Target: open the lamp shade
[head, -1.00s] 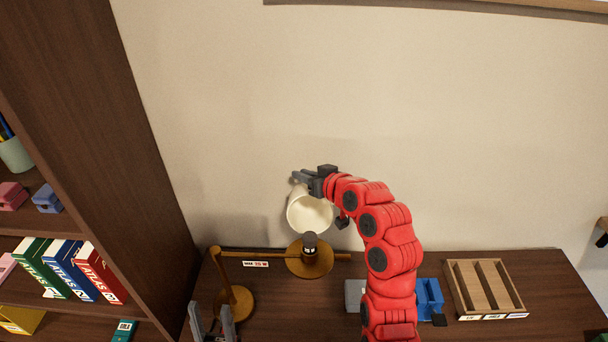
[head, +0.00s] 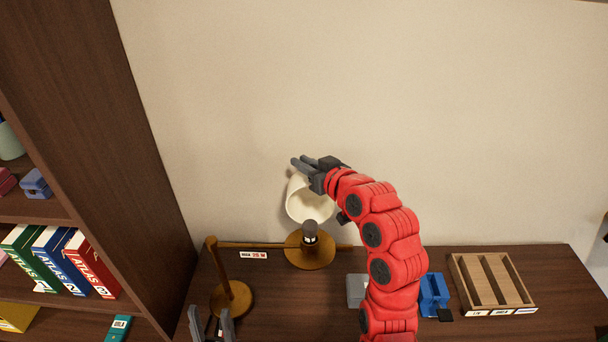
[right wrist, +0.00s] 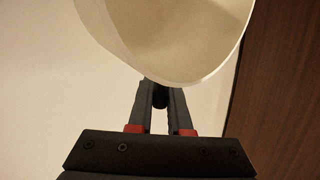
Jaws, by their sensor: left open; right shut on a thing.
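My left gripper (head: 212,322) is open and empty at the bottom left.
A brass post with a horizontal arm (head: 232,297) stands left of the base. A label (head: 253,255) lies behind the arm. A grey block (head: 356,290), a blue holder (head: 433,294) and a wooden slotted tray (head: 490,283) sit to the right. A bookshelf (head: 140,180) borders the left.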

